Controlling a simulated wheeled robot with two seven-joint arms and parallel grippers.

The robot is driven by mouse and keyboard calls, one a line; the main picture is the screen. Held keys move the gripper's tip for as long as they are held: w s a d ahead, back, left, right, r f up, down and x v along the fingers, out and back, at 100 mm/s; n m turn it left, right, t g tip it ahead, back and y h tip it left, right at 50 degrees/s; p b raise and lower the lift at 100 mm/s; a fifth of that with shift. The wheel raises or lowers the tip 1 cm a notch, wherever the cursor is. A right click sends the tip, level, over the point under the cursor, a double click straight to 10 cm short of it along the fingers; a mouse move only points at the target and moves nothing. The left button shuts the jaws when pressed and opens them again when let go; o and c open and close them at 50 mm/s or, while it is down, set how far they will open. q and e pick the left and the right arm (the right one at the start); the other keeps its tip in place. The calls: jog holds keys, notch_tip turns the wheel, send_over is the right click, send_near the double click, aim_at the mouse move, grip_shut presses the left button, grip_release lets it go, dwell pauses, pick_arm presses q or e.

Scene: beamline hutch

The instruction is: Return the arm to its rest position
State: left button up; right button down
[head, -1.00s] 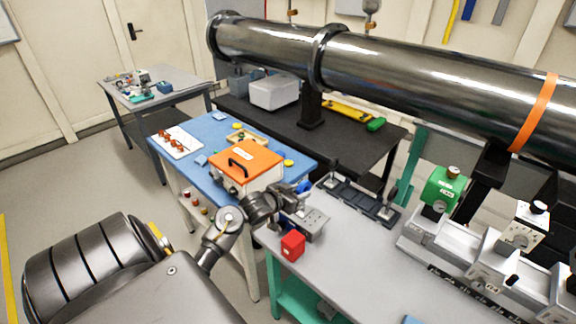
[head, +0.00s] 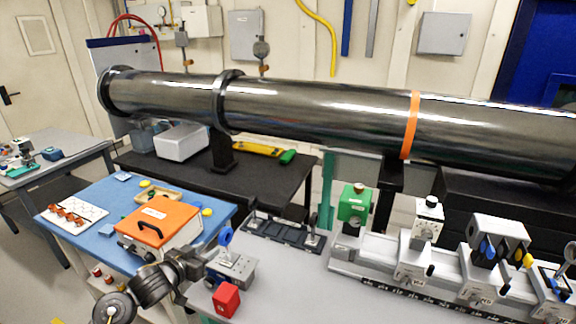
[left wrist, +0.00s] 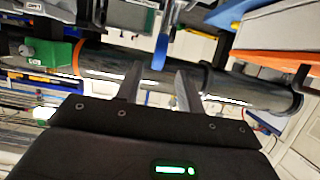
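My left arm comes in at the lower left of the head view. Its gripper (head: 198,268) is beside a grey block-shaped mount (head: 236,268) with a blue ring (head: 225,237), at the near left end of the grey bench. In the left wrist view the two fingers of the left gripper (left wrist: 158,78) stand apart with nothing held between them. A blue piece (left wrist: 160,52) shows just beyond the fingertips, with gaps on both sides. My right gripper is not in view.
A red cube (head: 226,299) sits near the gripper. An orange-topped box (head: 158,222) with a black handle stands on the blue-topped table (head: 80,193). A long dark pipe (head: 300,103) crosses behind the benches.

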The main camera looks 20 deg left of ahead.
pick_arm(q)
jog(key=s+d+f+m+g, duration=0.1)
jog(key=s+d+f+g, duration=0.45)
jog(key=s+d, duration=0.65)
jog(key=s+d+f+m+g, duration=0.1)
jog(key=s+d+f+g, duration=0.45)
jog(key=s+d, duration=0.55)
jog(key=s+a+f+b, duration=0.1)
jog(key=s+f+b, duration=0.15)
jog(key=f, duration=1.45)
jog(key=s+a+f+b, duration=0.1)
jog(key=s+f+b, duration=0.15)
jog(key=f, duration=1.55)
jog(key=s+a+f+g+b, duration=0.2)
jog(key=s+f+b, duration=0.2)
jog(key=s+f, duration=1)
jog(key=shift+s+a+f+m, duration=0.3)
jog(key=shift+s+f, duration=0.1)
jog(key=shift+f, duration=1.05)
